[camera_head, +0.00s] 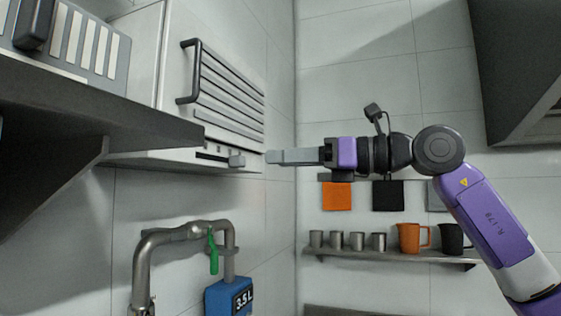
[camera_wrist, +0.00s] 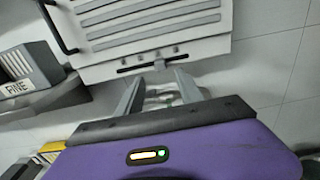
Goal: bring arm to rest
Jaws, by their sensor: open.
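My gripper (camera_head: 272,157) reaches left from the purple arm, level, with its fingers just right of a grey wall cabinet (camera_head: 217,90). The cabinet has a slatted front, a dark bar handle, and a slot (camera_head: 212,156) with a small grey slider knob (camera_head: 237,160) low on its front. In the wrist view the two fingers (camera_wrist: 160,88) stand apart with nothing held between them. They point toward the cabinet's lower edge and slot (camera_wrist: 148,66).
A dark shelf (camera_head: 90,112) on a bracket juts out at left. Below are a grey pipe (camera_head: 147,262) with a green lever (camera_head: 213,253) and a blue 3.5 L box (camera_head: 229,297). A wall shelf (camera_head: 345,253) holds several metal cups, an orange jug (camera_head: 410,238) and a dark jug.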

